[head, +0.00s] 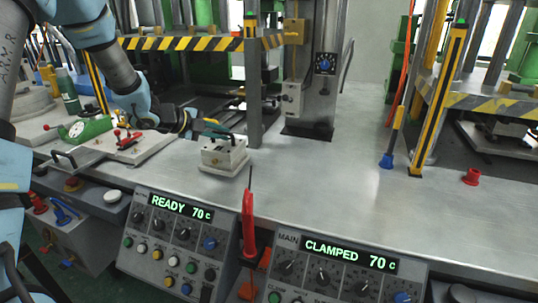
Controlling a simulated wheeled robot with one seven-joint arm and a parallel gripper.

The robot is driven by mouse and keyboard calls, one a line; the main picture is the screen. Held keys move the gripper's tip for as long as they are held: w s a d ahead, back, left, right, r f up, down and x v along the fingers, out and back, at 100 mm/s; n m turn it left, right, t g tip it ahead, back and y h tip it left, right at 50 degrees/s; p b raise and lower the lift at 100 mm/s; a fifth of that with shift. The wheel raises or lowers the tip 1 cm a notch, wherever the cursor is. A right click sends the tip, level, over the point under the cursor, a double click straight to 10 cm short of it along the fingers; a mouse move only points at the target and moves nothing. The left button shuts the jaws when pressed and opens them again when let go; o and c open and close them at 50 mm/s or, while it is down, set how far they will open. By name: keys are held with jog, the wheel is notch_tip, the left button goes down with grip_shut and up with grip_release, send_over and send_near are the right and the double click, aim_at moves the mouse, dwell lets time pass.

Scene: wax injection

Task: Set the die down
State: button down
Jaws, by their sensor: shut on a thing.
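The die (223,157) is a pale, blocky piece with dark holes in its front and a dark green handle on top. The fingertips are small and partly hidden there.
A white plate with a green clamp and red knobs (126,143) lies to the left. A metal post (253,90) stands just behind the die. A red-handled tool (249,222) stands in front. Control panels (170,240) line the bench front. Bench space to the right is clear.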

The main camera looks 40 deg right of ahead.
jog(key=s+d+p, duration=0.2)
jog(key=s+d, duration=0.3)
jog(key=s, duration=0.2)
jog(key=s+d+f+p, duration=0.1)
jog(key=s+d+p, duration=0.2)
jog(key=s, duration=0.5)
jog(key=shift+d+f, duration=0.15)
jog(key=shift+d, duration=0.75)
jog(key=c, duration=1.3)
grip_release()
jog(key=shift+f, duration=0.25)
jog(key=shift+c, duration=0.2)
jog(key=o, duration=0.5)
jog(key=shift+a, duration=0.1)
jog(key=shift+c, duration=0.2)
